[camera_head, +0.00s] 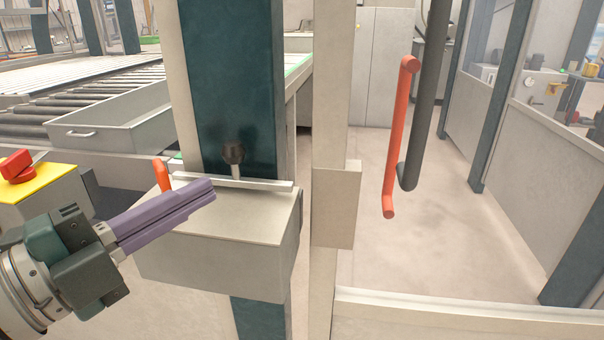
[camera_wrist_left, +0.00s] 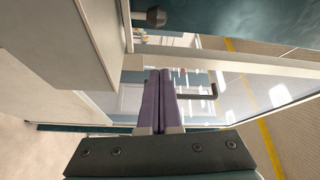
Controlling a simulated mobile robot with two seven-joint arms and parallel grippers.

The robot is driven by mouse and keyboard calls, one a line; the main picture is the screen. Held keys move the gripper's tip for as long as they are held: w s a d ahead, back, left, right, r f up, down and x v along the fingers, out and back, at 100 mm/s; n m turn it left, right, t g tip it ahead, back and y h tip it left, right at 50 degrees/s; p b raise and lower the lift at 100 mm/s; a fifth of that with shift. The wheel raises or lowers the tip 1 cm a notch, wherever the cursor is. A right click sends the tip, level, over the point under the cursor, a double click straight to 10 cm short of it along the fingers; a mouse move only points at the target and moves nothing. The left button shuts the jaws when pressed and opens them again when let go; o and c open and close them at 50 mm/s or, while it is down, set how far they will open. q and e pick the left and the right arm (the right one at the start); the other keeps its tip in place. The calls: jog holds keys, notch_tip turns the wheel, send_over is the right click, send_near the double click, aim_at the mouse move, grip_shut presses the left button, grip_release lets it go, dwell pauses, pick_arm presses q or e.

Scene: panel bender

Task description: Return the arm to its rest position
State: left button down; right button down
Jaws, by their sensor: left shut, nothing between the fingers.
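My left gripper (camera_head: 211,190) comes in from the left in the head view, with its purple fingers shut together and nothing between them. It is in front of the upper left part of a beige box (camera_head: 225,250) fixed to a dark green post. In the left wrist view the two purple fingers (camera_wrist_left: 162,74) lie side by side. A black knob (camera_head: 233,152) on a short stem stands at the back of the box, to the right of and above the fingertips. The knob also shows in the left wrist view (camera_wrist_left: 156,16). My right gripper is not in view.
A red emergency button (camera_head: 17,163) on a yellow plate is at the left, close to my left arm. An orange-red handle (camera_head: 397,140) hangs at the right beside a beige post (camera_head: 329,110). A grey drawer (camera_head: 120,133) and rollers lie behind. Open floor (camera_head: 440,230) shows at the right.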

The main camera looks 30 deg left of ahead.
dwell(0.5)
pick_arm(q)
jog(key=a+n+y, duration=0.1)
jog(key=n+y, duration=0.1)
jog(key=n, duration=0.1)
jog(key=a+n+g+y+p, duration=0.1)
jog(key=n+y, duration=0.1)
jog(key=n, duration=0.1)
jog(key=w+a+n+g+y, duration=0.1)
jog(key=a+n+y, duration=0.1)
jog(key=n, duration=0.1)
jog(key=shift+f+y, duration=0.1)
jog(key=shift+y, duration=0.3)
jog(key=s+d+f+n+g+h+p, duration=0.1)
jog(key=s+d+f+n+g, duration=0.25)
jog(key=s+d+g, duration=0.35)
jog(key=s+d+f+n+g+h+p, duration=0.2)
jog(key=s+d+f+n+g, duration=0.15)
jog(key=s+g, duration=0.4)
notch_tip(320, 180, up, 38)
jog(key=t+p, duration=0.2)
jog(key=p, duration=3.5)
jog(key=shift+s+a+n+y, duration=0.3)
jog(key=shift+s+a+n, duration=0.1)
jog(key=shift+s+a, duration=0.05)
jog(key=shift+f, duration=0.1)
